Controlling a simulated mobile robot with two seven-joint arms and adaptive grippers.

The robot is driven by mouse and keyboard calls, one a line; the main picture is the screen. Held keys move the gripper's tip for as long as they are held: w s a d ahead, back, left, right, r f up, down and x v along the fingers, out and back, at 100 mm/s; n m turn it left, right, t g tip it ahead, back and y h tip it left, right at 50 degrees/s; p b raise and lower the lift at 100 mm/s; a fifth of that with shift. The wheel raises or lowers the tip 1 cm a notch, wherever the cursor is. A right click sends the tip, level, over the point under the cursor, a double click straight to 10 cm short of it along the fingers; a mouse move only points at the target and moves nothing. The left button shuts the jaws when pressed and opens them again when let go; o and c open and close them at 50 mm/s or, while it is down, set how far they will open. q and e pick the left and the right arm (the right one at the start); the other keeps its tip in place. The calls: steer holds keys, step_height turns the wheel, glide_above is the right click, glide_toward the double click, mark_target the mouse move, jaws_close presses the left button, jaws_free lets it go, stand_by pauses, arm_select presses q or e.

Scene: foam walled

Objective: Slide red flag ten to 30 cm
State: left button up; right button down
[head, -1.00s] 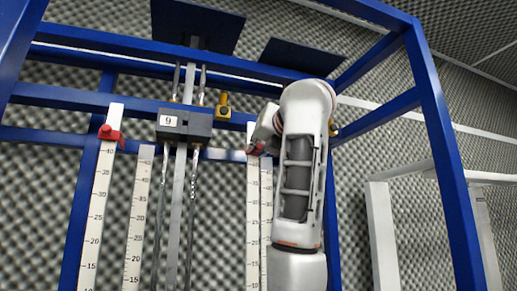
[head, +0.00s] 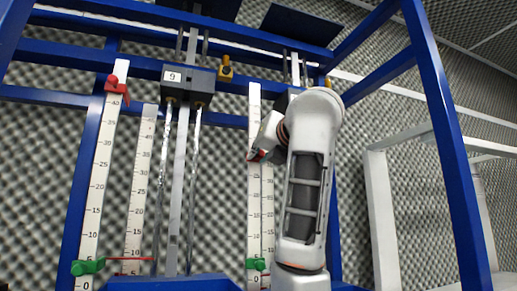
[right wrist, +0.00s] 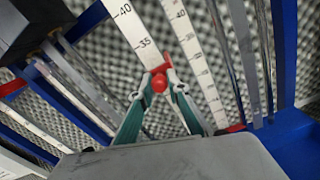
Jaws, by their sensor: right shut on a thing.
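The red flag (head: 257,154) is on the tall white ruler (head: 254,110) right of the block labelled 9. My right gripper (right wrist: 160,80) is shut on the flag's red knob, which also shows in the right wrist view (right wrist: 158,83). In that view the flag sits just below the 35 mark, above the 30 level as far as I can tell. No number ten label shows; my right arm covers part of the unit behind it. My left gripper is not in view.
Another red flag (head: 117,87) sits high on the left ruler (head: 103,165). Green flags (head: 88,267) (head: 256,264) sit low on both tall rulers. The block labelled 9 (head: 188,80) and its rods stand between. A blue frame (head: 447,130) surrounds the rulers.

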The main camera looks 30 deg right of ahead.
steer(key=shift+w+f, duration=0.15)
steer(key=shift+f, duration=0.6)
steer(key=c, duration=1.9)
jaws_free()
steer(key=shift+s+a+r, duration=0.1)
steer(key=shift+s+a, duration=0.05)
steer(key=shift+s, duration=0.35)
steer(key=v, duration=1.1)
